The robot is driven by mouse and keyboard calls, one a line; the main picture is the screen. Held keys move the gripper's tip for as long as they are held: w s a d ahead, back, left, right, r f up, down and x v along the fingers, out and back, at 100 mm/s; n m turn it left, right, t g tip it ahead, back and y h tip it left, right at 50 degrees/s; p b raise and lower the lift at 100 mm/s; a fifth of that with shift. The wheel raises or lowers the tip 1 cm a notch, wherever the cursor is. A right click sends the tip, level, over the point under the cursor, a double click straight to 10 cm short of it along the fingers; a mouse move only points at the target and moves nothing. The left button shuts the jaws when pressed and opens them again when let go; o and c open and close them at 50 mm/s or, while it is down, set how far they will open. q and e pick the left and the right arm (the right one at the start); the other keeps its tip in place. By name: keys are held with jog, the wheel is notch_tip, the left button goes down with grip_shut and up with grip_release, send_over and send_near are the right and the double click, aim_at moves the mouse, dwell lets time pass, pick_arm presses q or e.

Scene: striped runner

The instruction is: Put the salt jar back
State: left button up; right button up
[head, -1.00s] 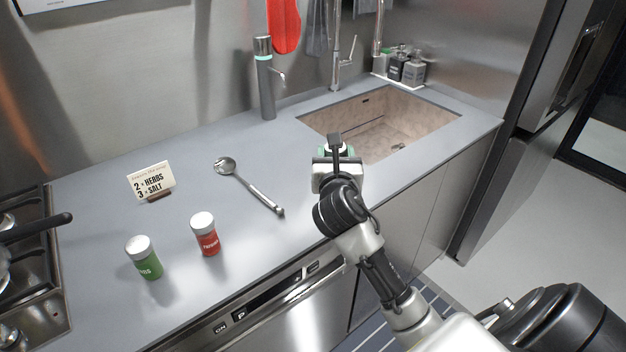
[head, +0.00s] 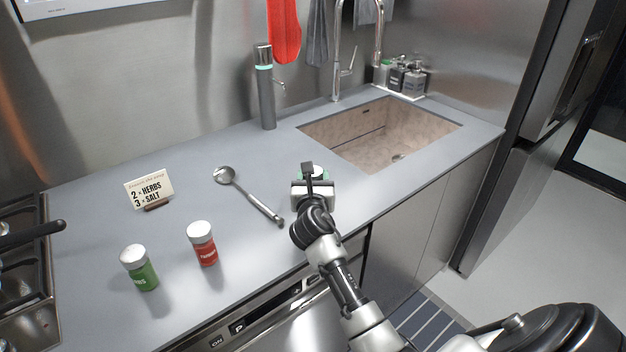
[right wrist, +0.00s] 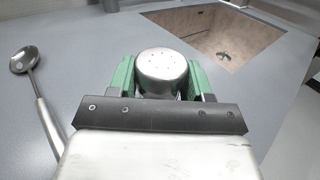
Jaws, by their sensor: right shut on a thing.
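My right gripper (head: 313,174) is shut on a jar with a silver, perforated lid, taken as the salt jar (right wrist: 160,70). In the right wrist view the green finger pads (right wrist: 160,78) press its two sides. The jar looks upright; its body and label are hidden by the gripper, and I cannot tell whether its base touches the counter. A green herb jar (head: 141,270) and a red jar (head: 202,246), both with silver lids, stand upright on the counter to the left. My left gripper is not in view.
A slotted spoon (head: 248,194) lies between the red jar and my right gripper. A card (head: 149,190) reading "2 x herbs, 3 x salt" stands behind the jars. The sink (head: 340,138) opens behind the gripper to the right. The hob (head: 22,270) is at far left.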

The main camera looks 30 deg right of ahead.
jog(key=o, duration=0.9)
jog(key=shift+f, duration=0.1)
jog(key=shift+o, duration=0.2)
jog(key=v, duration=1.2)
jog(key=shift+r, duration=0.2)
